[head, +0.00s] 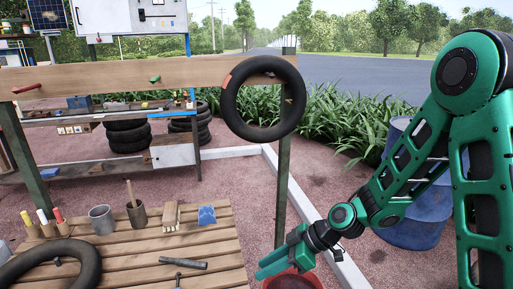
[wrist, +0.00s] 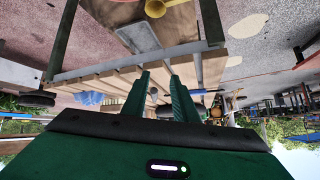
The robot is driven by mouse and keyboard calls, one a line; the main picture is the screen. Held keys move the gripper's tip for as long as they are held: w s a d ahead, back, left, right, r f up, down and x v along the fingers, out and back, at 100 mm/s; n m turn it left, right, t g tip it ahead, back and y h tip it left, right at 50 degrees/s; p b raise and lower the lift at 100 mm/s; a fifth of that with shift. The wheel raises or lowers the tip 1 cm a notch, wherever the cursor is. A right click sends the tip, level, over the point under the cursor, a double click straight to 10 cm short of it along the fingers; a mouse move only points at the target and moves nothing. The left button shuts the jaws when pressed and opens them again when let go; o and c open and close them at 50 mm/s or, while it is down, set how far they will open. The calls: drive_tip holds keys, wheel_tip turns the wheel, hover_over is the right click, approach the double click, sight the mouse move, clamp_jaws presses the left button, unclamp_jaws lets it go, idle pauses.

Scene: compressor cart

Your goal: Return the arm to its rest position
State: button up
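My green arm comes in from the right in the head view, with its upper link raised and its forearm reaching down to the left. My gripper (head: 265,269) is at the lower middle, right of the slatted wooden table (head: 190,262) and above a reddish round container (head: 306,281). In the wrist view my gripper (wrist: 160,85) shows two green fingers apart, with nothing seen between them. That view looks tilted over, with the table slats (wrist: 105,80) beyond the fingers.
A black tire (head: 263,132) hangs on the wooden beam (head: 130,76). Another tire (head: 78,262), a grey cup (head: 101,219) and a brown pot (head: 137,214) are on the table. A blue barrel (head: 425,215) stands behind my arm.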

drive_tip(key=s+d+r+m+t+h, duration=0.1)
drive_tip(key=s+d+r+m+h, duration=0.15)
drive_tip(key=d+r+m, duration=0.45)
drive_tip(key=s+d+r+m+t+h, duration=0.1)
drive_tip(key=d+r+m+t+h, duration=0.2)
drive_tip(key=d, duration=0.8)
drive_tip(key=s+d+r+m+h, duration=0.2)
drive_tip(key=d+r+m+h, duration=0.3)
drive_tip(key=d, duration=0.3)
drive_tip(key=s+d+m+g, duration=0.2)
drive_tip(key=s+d+m, duration=0.1)
drive_tip(key=s+d, duration=0.3)
drive_tip(key=s+d+f+m+g+y, duration=0.1)
drive_tip(key=s+d+m+g, duration=0.1)
drive_tip(key=s+d, duration=0.4)
drive_tip(key=s+m, duration=0.1)
drive_tip(key=s, duration=0.3)
drive_tip(key=shift+s+g, duration=0.4)
drive_tip(key=shift+f, duration=0.1)
